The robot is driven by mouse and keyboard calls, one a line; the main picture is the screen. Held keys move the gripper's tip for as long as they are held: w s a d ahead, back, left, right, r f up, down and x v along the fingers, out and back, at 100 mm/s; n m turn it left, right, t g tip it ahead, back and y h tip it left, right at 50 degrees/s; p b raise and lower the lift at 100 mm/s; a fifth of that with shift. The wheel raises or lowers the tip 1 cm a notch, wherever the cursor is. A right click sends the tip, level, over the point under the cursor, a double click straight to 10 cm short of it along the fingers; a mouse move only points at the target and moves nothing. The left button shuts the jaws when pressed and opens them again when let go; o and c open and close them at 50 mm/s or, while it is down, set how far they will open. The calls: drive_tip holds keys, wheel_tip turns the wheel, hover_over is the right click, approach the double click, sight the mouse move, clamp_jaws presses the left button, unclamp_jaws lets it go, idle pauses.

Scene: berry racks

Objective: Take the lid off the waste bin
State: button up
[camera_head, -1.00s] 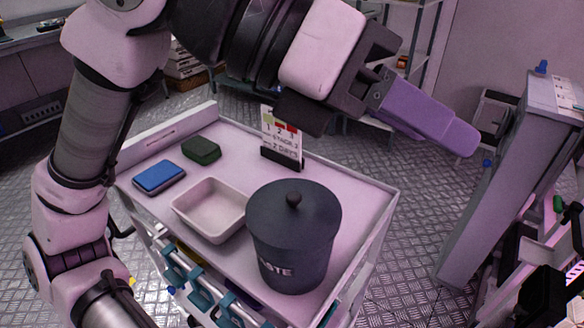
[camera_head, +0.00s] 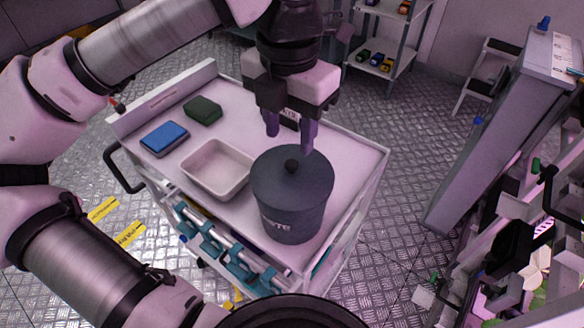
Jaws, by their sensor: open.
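The dark grey waste bin (camera_head: 285,222) stands upright on the cart top, with part of its white lettering showing. Its round dark lid (camera_head: 265,178) sits on it, with a small black knob (camera_head: 292,166) at the centre. My gripper (camera_head: 290,142) is open and empty and points down. In the picture its purple fingertips are just above and behind the knob, apart from it. I cannot tell the exact height of the fingers over the lid.
The cart top (camera_head: 345,165) also holds a white tray (camera_head: 217,170), a blue sponge-like block (camera_head: 164,138) and a dark green block (camera_head: 203,110). A sign behind my gripper is mostly hidden. A grey panel (camera_head: 490,130) stands to the right, with open floor between.

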sight(292, 163)
drive_tip(key=shift+d+f+p, duration=0.2)
drive_tip(key=shift+f+p, duration=0.5)
drive_tip(key=shift+f, duration=2.25)
clamp_jaws()
